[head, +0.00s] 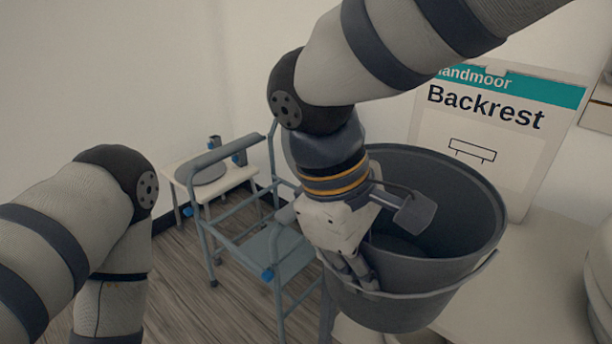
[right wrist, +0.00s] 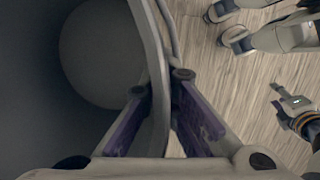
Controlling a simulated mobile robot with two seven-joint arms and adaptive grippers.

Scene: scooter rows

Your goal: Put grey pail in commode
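The grey pail (head: 470,195) is a deep dark bucket with a thin bail, at the white table on the right. My right gripper (head: 362,280) points down at its near left rim. In the right wrist view, that gripper (right wrist: 160,88) has one finger inside and one outside the pail wall (right wrist: 152,50), apparently closed on it. The pail's underside contact is hidden. The commode appears to be the blue-grey tubular frame (head: 212,158) with armrests, on the floor left of the pail. My left gripper (right wrist: 280,98) shows small in the right wrist view, fingers apart and empty.
A carton marked "Backrest" (head: 485,130) stands right behind the pail. The white table top (head: 535,285) holds a pale rounded thing at its right edge. A white stool with a grey pad (head: 205,172) stands behind the frame. Wooden floor (head: 190,305) is clear in front.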

